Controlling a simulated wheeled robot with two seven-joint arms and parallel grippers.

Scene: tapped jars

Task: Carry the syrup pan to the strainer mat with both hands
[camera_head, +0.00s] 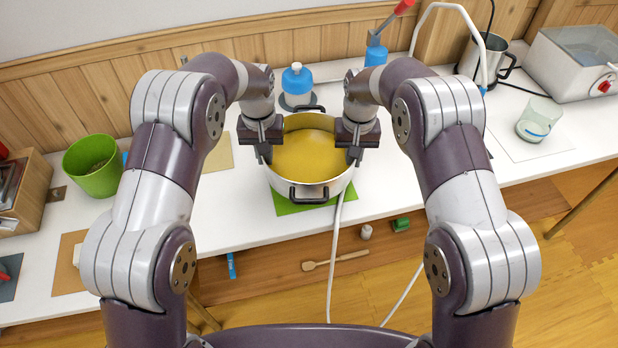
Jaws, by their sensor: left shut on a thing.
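The syrup pan (311,190) is a silver pot of yellow syrup with a black handle at the front and one at the back. It looks level, in front of me over a green mat (296,207); I cannot tell whether it touches it. My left gripper (264,152) is shut on the pan's left rim. My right gripper (354,155) is at the right rim, pointing down; its fingers are too small and partly hidden to tell whether they are closed. No mat is clearly recognisable as the strainer mat.
A green pot (93,167) and a tan mat (69,265) are at left. A white cord (334,250) hangs over the front edge.

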